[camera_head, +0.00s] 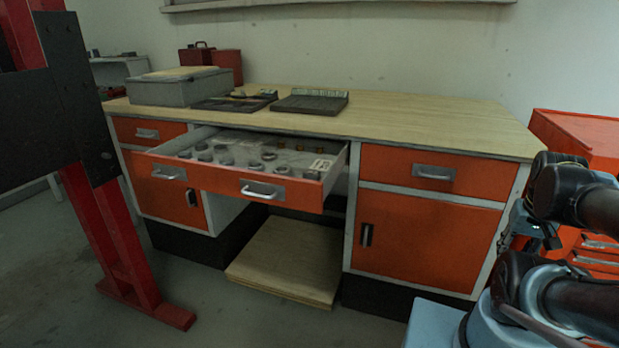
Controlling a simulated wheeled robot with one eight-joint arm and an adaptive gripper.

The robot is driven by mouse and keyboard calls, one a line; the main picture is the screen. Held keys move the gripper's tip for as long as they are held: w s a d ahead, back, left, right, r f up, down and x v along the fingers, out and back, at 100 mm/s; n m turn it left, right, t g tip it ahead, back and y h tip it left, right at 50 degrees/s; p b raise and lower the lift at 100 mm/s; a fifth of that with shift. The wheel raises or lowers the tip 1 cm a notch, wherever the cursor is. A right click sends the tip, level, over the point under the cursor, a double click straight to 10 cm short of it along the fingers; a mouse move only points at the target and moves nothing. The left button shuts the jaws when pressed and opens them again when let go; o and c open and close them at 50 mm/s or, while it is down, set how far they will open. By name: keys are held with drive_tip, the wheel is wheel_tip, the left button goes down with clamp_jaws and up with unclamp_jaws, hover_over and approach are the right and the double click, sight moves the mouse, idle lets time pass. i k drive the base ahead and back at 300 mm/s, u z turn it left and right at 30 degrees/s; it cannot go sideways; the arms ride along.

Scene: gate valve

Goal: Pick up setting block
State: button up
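The open middle drawer (250,188) of the workbench holds several small grey metal parts (225,155), mostly round. A pale piece with dark marks (321,165) lies near its right front corner. Small brownish pieces (293,147) sit along its back. I cannot tell which of these, if any, is the setting block. My gripper (538,238) seems to be the dark, partly hidden end beside my folded arm at the right edge. It is well apart from the drawer, and its fingers are too unclear to read.
The wooden benchtop (420,118) carries a grey case (178,88), dark trays (310,102) and red boxes (228,65) behind. A red post and dark panel (70,90) stand at left. An orange cabinet (580,135) stands at right.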

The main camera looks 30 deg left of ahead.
sight(308, 174)
drive_tip(key=u, duration=0.05)
drive_tip(key=k, duration=1.2)
drive_tip(key=u, duration=0.35)
drive_tip(key=i, duration=0.95)
drive_tip(key=z, duration=0.05)
